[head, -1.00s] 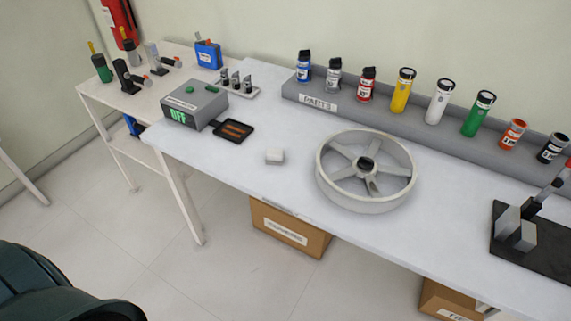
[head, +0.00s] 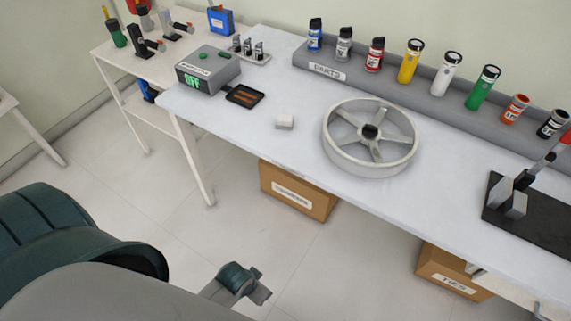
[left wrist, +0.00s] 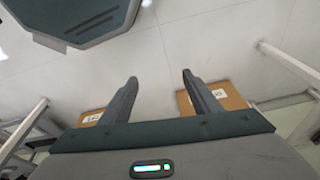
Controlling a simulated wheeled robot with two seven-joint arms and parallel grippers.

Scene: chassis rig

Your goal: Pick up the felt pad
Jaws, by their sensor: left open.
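A small white block (head: 284,121), which looks like the felt pad, lies flat on the white bench (head: 230,122), left of the spoked wheel. My left gripper (head: 243,284) is in the lower middle of the head view, in front of the bench and well short of the pad. In the left wrist view my left gripper (left wrist: 159,79) is open, its two fingers apart with only floor between them. The pad does not show in that view. My right gripper is in neither view.
The large spoked wheel (head: 370,138) stands right of the pad. A black tray (head: 245,96) and a grey box reading OFF (head: 208,70) are to its left. A parts rack (head: 440,92) with several bottles runs along the back. A cardboard box (head: 298,190) sits under the bench.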

